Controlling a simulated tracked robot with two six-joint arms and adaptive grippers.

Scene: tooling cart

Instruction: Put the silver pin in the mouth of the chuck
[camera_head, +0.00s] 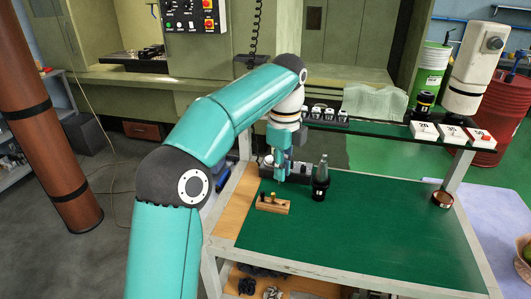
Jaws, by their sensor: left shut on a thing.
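My left gripper (281,174) points down over the back left of the green mat, behind a small wooden block (272,207). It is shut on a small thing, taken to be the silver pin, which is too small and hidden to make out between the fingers. The block holds small dark and brass-coloured pegs. A black holder with a grey tapered top (320,180) stands upright on the mat, right of the gripper and apart from it. I cannot tell for sure which piece is the chuck, and no mouth shows clearly. My right gripper is out of view.
A dark fixture (299,171) lies behind the gripper. A brown ring-like cup (442,198) stands at the right. The green mat (370,230) is clear in the middle and front.

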